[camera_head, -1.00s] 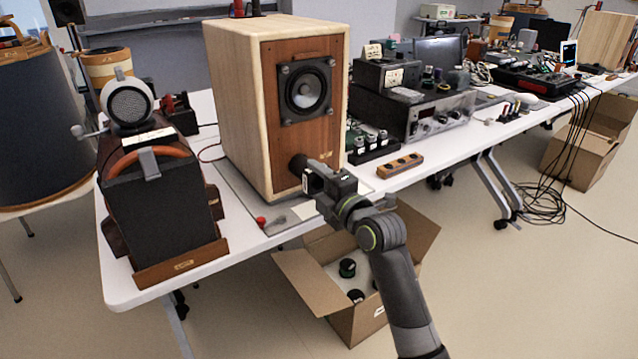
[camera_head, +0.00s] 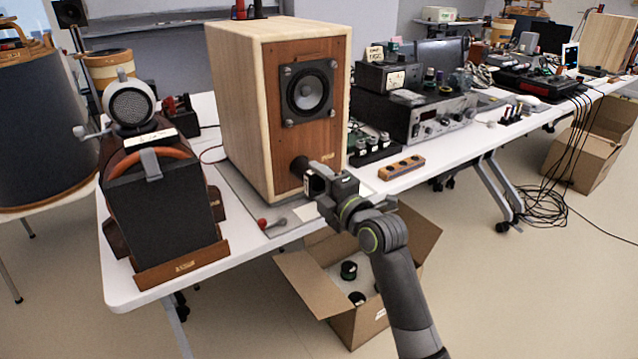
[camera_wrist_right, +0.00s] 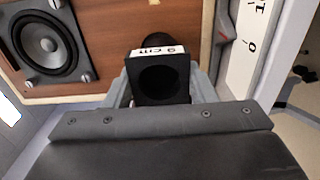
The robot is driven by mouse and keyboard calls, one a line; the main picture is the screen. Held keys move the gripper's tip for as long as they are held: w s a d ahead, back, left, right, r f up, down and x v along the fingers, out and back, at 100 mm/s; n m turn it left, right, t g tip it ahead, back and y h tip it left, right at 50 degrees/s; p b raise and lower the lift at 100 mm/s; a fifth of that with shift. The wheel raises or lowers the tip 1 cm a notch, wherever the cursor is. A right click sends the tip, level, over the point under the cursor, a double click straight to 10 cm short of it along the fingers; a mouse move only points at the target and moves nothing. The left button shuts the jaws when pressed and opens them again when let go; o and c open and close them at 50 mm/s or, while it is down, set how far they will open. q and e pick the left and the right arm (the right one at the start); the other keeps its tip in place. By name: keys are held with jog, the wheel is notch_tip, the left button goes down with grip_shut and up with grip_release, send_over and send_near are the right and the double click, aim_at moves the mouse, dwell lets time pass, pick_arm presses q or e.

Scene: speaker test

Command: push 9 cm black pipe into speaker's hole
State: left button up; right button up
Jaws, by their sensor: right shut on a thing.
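The wooden speaker (camera_head: 238,115) stands upright on the white table, its reddish-brown front panel carrying a round driver (camera_head: 306,92). My right gripper (camera_head: 316,185) is at the lower part of that front, shut on the black pipe (camera_head: 299,166). In the right wrist view the pipe (camera_wrist_right: 163,82) sits between the fingers, with a white "9 cm" label on its square end piece facing my camera. The pipe's far end points at the lower panel. The speaker's hole is hidden behind it, so I cannot tell how deep the pipe is. My left gripper is not in view.
A cardboard box (camera_head: 309,290) with black round parts stands below the table edge. A small wooden block (camera_head: 401,167) and a black knob unit (camera_head: 373,150) lie right of the speaker. A red-tipped tool (camera_head: 270,223) lies in front. A dark slanted case (camera_head: 163,215) stands left.

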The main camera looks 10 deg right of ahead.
jog(key=shift+b+x, duration=0.55)
jog(key=shift+x, duration=0.95)
dwell(0.4)
jog(key=shift+b+x, duration=0.65)
jog(key=shift+x, duration=0.4)
dwell(0.8)
jog(key=o, duration=1.2)
jog(key=shift+s+f, duration=0.1)
